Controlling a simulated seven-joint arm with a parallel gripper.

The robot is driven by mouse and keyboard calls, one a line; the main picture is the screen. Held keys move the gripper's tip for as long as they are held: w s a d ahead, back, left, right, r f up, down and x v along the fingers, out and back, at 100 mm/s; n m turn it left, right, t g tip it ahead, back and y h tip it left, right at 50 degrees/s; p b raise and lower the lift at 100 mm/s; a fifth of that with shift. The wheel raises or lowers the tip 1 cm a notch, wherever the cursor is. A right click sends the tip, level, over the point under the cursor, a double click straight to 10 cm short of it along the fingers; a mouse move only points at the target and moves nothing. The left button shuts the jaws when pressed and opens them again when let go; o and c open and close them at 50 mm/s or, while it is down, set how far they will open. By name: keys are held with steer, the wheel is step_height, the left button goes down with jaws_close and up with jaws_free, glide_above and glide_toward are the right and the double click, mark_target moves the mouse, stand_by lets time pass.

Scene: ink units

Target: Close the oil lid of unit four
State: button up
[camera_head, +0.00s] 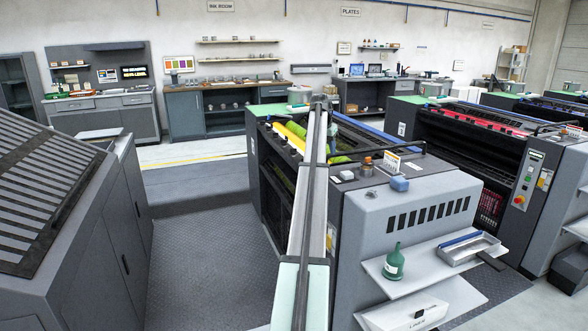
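The nearest press unit (405,215), with yellow and green rollers, stands right of centre. On its grey top is a small copper-brown fitting (367,164); I cannot tell whether it is the oil lid, or whether a lid there is open or shut. No unit number is readable, so I cannot tell which is unit four. My arm rises through the middle of the picture and covers part of this unit. I cannot make out my gripper or its fingers at the arm's far end.
A blue block (400,185) and a small card stand (391,162) sit near the fitting. A green bottle (393,262) and a metal tray (469,249) stand on a side shelf. A red-roller unit (483,148) is to the right. Dark floor (205,265) is clear at left.

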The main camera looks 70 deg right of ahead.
steer(key=w+a+f+n, duration=0.2)
steer(key=w+a+f, duration=0.6)
steer(key=w, duration=0.3)
steer(key=shift+w+y, duration=0.2)
steer(key=shift+y, duration=0.1)
